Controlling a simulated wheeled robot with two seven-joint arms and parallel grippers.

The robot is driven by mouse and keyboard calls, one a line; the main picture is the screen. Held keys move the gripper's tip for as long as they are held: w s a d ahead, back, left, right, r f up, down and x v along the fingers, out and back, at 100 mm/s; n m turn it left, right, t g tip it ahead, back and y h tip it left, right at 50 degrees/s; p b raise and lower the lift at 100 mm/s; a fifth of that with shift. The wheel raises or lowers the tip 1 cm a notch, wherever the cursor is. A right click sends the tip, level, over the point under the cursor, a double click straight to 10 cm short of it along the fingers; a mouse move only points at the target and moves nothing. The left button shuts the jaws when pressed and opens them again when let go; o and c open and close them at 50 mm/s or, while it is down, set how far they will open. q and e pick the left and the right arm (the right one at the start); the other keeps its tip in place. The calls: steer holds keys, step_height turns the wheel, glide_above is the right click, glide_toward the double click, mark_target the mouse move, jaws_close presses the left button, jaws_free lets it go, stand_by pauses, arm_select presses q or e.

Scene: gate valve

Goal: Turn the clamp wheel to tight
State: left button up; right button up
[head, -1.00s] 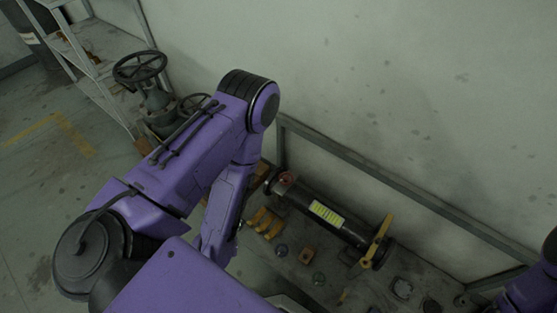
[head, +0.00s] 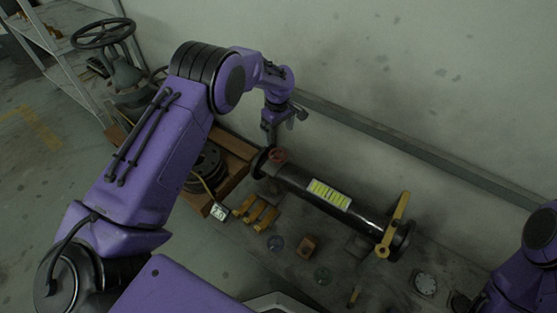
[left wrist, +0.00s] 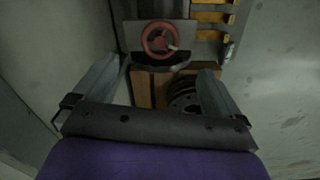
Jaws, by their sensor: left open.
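The clamp wheel is a small red handwheel (head: 278,156) at the left end of a black pipe (head: 305,186) on the bench. It also shows in the left wrist view as a red spoked ring (left wrist: 159,38) with a pale mark at its right side. My left gripper (head: 270,136) hangs just above and left of the wheel, apart from it. In the left wrist view its two fingers (left wrist: 154,88) are spread wide with nothing between them. My right arm shows at the right edge, but its gripper is out of view.
A yellow lever (head: 396,224) sits at the pipe's right end. Yellow brackets (head: 256,212) and small parts lie in front. A wooden crate (head: 236,165) with dark discs stands left of the pipe. A large valve handwheel (head: 102,33) is at upper left. The wall runs behind.

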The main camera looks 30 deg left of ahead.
mark_target(278, 154)
arm_select(q)
step_height(278, 154, down, 10)
steer(key=b, duration=0.3)
steer(key=shift+f, duration=0.1)
steer(key=shift+c, duration=0.4)
steer(key=c, duration=1)
